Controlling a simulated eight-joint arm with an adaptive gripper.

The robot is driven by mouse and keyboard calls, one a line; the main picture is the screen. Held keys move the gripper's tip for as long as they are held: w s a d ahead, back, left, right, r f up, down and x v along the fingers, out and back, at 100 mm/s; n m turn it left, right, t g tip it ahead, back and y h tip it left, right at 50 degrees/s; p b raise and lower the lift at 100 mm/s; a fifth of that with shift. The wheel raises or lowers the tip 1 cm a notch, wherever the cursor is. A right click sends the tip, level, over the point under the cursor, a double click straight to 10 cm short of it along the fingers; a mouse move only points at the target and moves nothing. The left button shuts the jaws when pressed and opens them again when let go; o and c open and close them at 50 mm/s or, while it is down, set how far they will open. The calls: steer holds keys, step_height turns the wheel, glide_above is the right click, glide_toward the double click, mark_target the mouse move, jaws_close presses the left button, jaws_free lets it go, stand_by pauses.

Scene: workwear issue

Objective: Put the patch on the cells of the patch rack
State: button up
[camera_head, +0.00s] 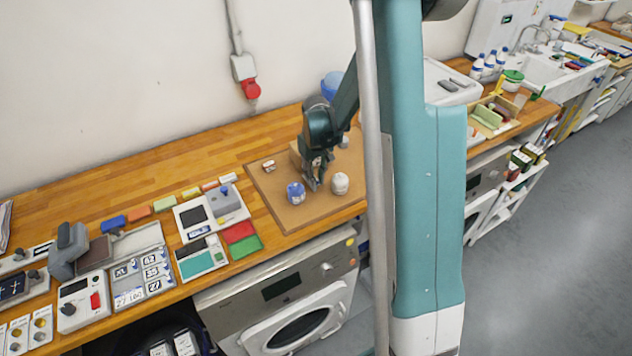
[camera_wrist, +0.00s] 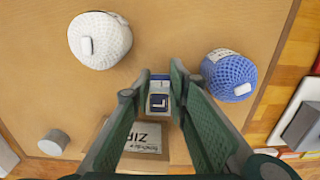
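A small blue-and-white patch marked L (camera_wrist: 159,102) shows between the two fingers of my gripper (camera_wrist: 161,72) in the wrist view. The fingers stand apart with the patch filling most of the gap; whether they touch it is unclear. In the head view my gripper (camera_head: 315,184) is low over the brown board (camera_head: 290,218), between a blue knitted ball and a white one; the patch is too small to make out there. The patch rack (camera_head: 128,279), grey with several cells and white labels such as XL, 42 and 27, lies on the worktop to the left.
The blue ball (camera_wrist: 229,75) and white ball (camera_wrist: 100,40) flank my fingers. A cardboard box marked ZIP (camera_wrist: 145,140) and a grey cylinder (camera_wrist: 53,142) are close by. Devices (camera_head: 209,212) and red and green pads (camera_head: 240,238) lie between board and rack.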

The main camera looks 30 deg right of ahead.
steer(key=shift+f, duration=0.6)
steer(key=shift+f, duration=0.1)
steer(key=o, duration=0.6)
steer(key=shift+r, duration=6.15)
